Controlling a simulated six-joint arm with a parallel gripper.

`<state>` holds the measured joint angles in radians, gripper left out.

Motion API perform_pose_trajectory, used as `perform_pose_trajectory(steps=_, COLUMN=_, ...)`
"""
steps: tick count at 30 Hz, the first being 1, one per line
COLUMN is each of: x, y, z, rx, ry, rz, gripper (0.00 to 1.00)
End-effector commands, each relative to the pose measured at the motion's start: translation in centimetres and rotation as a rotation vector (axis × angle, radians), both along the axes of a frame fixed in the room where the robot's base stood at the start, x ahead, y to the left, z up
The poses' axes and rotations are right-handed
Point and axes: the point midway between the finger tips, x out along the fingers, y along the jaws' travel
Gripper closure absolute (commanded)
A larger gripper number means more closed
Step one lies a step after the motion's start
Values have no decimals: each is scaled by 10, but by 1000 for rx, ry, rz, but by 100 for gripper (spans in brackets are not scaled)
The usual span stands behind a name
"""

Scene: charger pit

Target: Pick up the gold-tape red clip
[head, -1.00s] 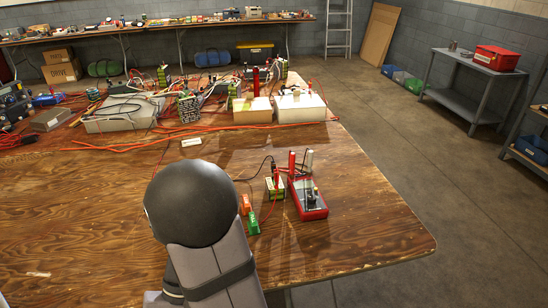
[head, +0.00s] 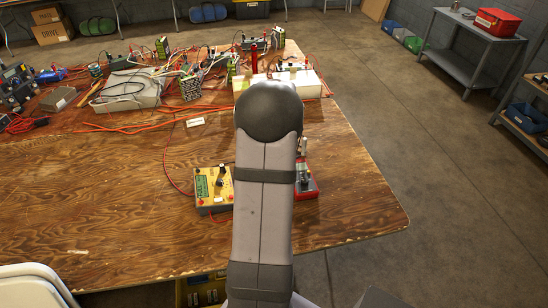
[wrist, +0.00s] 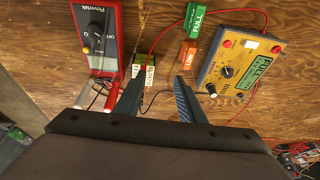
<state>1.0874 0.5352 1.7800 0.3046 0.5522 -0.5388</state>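My gripper (wrist: 158,80) is open in the wrist view, its two dark fingers apart with bare wood and a thin black wire between them. In the head view my own arm hides it. A red, clip-like piece (wrist: 109,101) shows just left of the left finger, partly hidden, below the red meter (wrist: 105,15). I cannot make out gold tape on it. A pale clip-like piece (wrist: 92,97) is beside it. A small green block with labels (wrist: 140,68) is by the left fingertip. In the head view the red meter (head: 309,191) is mostly behind my arm.
An orange block (wrist: 187,54) and a green block (wrist: 194,20) lie ahead of the right finger. Red and black wires cross the wooden table (head: 110,190).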

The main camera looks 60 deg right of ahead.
Motion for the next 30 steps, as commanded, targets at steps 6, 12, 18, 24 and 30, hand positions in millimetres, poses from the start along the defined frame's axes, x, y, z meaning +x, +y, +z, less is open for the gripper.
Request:
perform_pose_trajectory(steps=6, x=-9, y=-34, z=21, rx=-94, ry=0, rz=-12, gripper=64)
perform_pose_trajectory(steps=12, x=-7, y=-36, z=15, rx=-94, ry=0, rz=-12, gripper=64)
perform_pose_trajectory(steps=18, x=-4, y=-39, z=2, rx=-93, ry=0, rz=-12, gripper=64)
perform_pose_trajectory(steps=24, x=-3, y=-39, z=-1, rx=-92, ry=0, rz=-12, gripper=64)
perform_pose_trajectory(steps=30, x=2, y=-42, z=-15, rx=-89, ry=1, rz=-12, gripper=64)
